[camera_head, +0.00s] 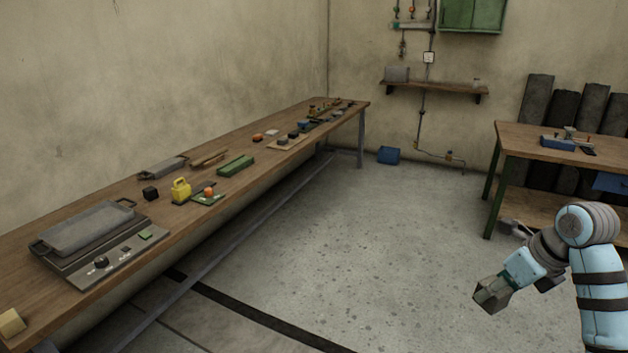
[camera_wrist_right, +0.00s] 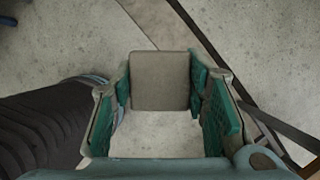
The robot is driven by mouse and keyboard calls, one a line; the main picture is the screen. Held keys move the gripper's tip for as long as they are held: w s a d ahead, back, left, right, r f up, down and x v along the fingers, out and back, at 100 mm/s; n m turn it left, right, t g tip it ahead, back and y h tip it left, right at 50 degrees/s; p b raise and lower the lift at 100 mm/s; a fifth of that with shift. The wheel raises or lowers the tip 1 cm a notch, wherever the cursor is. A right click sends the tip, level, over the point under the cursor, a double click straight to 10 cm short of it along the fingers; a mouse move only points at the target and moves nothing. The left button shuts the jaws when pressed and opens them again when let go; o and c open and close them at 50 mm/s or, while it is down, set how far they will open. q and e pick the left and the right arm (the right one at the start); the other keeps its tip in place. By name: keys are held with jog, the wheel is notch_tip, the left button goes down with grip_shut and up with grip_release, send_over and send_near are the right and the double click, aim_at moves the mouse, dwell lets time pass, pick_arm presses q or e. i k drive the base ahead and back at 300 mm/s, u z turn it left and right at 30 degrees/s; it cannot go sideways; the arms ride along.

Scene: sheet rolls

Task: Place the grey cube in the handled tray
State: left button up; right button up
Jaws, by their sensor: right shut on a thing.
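My right gripper (camera_head: 492,293) hangs over open floor at the lower right of the head view, well away from the long bench. It is shut on the grey cube, which shows between the green finger pads in the right wrist view (camera_wrist_right: 160,80). The handled tray (camera_head: 88,229) is a dark grey, shallow rectangular tray with a loop handle at each end. It rests on a flat grey appliance with a knob, on the near left part of the bench. My left gripper is not in view.
The long wooden bench (camera_head: 62,218) along the left wall also bears a black cube (camera_head: 150,193), a yellow item (camera_head: 181,189), a green block (camera_head: 236,165) and a yellowish block (camera_head: 11,323). A second table (camera_head: 515,136) stands at right. The floor between is clear.

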aim_at(89, 229)
jog(key=u, duration=0.85)
jog(key=i, duration=1.7)
jog(key=u, duration=1.3)
jog(key=i, duration=0.55)
jog(key=u, duration=0.55)
